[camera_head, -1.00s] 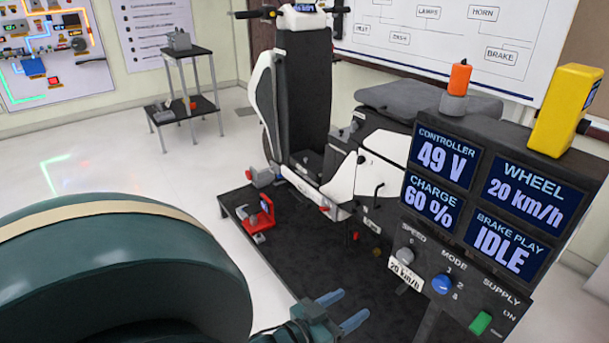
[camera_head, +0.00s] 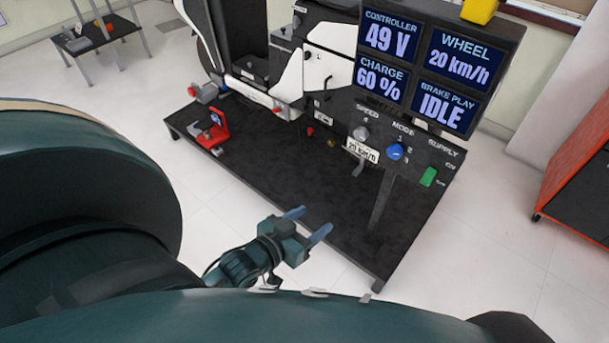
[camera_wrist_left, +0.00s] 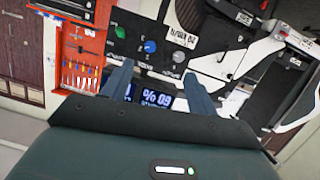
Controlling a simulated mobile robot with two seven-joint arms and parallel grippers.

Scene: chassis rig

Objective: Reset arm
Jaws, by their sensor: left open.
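My left gripper (camera_head: 308,228) is open and empty, with its two blue fingertips apart. In the head view it is over the near edge of the black platform (camera_head: 270,190), at the lower middle. In the left wrist view my left gripper (camera_wrist_left: 160,85) points toward the control panel, with nothing between the fingers. The control panel (camera_head: 375,135) carries a grey speed knob (camera_head: 361,133), a blue mode knob (camera_head: 396,152) and a green supply switch (camera_head: 428,177). The panel's blue knob also shows in the left wrist view (camera_wrist_left: 150,46). My right gripper is not in view.
A white and black scooter chassis (camera_head: 300,75) stands on the platform, with a red clamp-like tool (camera_head: 213,132) at its left. A red cabinet (camera_head: 580,160) stands at the right.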

